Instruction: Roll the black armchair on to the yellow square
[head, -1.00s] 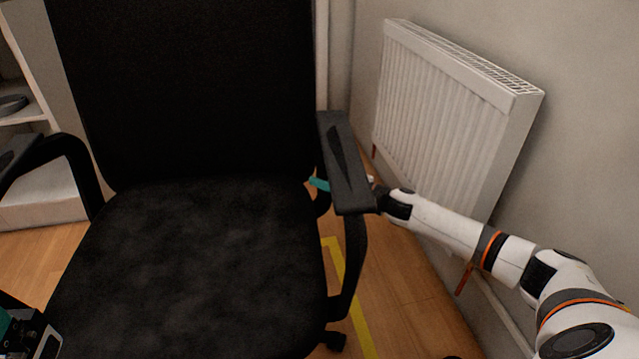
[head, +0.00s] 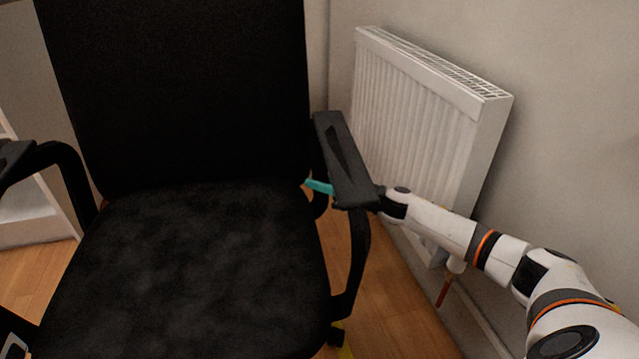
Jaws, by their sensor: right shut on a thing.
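The black armchair (head: 190,270) fills the left and middle of the head view, upright and with its seat towards me. My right gripper (head: 321,187) is shut on its right-hand armrest (head: 346,160). One teal fingertip shows on the inner side of the armrest; the rest of the jaws is hidden behind it. A small piece of the yellow square's marking (head: 346,351) shows on the floor at the bottom edge, by a chair caster. The rest of the square is hidden or out of view. Only a small part of my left gripper (head: 14,345) shows in the bottom left corner.
A white radiator (head: 420,120) hangs on the wall at the right, close behind my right forearm. A pale shelf unit (head: 35,215) stands at the far left, behind the chair. A narrow strip of bare wooden floor (head: 395,310) lies between chair and radiator.

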